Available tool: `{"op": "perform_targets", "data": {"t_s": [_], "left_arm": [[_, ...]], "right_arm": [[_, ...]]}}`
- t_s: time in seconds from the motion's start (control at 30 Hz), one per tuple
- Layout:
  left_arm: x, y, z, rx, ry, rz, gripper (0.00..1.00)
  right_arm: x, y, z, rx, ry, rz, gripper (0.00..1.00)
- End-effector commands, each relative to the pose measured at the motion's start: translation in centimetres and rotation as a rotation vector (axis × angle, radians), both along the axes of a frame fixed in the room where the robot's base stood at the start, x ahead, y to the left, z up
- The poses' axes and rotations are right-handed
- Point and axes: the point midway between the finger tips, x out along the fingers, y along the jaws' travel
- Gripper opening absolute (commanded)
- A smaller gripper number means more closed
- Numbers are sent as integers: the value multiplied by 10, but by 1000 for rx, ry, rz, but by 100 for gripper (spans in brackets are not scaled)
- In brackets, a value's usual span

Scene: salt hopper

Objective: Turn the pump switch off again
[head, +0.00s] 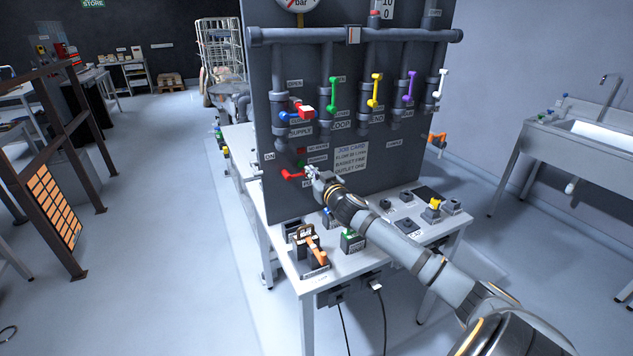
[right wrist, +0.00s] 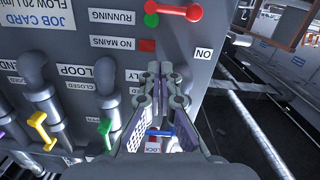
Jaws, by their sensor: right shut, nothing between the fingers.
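The pump switch is a red handle (head: 292,174) low on the grey panel's left part. It lies about level, its round knob toward the left. In the right wrist view, which is upside down, the red handle (right wrist: 180,10) is at the top edge. An ON label (head: 268,155) is up and left of it. My right gripper (head: 311,171) is just right of the handle, in front of the panel. Its fingers (right wrist: 155,70) are closed together and empty, apart from the handle in the wrist view. Contact cannot be judged from the head view. My left gripper is out of view.
Red (head: 301,150) and green (head: 301,163) lamps sit above the switch. A white bench (head: 290,262) with small devices stands below.

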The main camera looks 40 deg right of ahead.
Motion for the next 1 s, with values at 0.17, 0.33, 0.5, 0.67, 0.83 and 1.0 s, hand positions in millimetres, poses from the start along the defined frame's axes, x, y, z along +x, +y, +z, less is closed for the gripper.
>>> {"op": "perform_targets", "data": {"t_s": [0.17, 0.33, 0.5, 0.67, 0.83, 1.0], "left_arm": [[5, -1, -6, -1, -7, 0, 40], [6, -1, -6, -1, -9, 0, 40], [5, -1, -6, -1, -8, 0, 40], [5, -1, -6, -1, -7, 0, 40], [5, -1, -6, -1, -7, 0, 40], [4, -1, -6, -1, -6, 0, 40]], "right_arm": [[-25, 5, 1, -12, 6, 0, 0], [-35, 9, 2, -5, 1, 1, 0], [-37, 11, 3, 2, -2, 3, 0], [-37, 11, 3, 3, -3, 2, 0], [-37, 10, 3, 3, -3, 2, 0], [-37, 10, 3, 3, -3, 2, 0]]}}
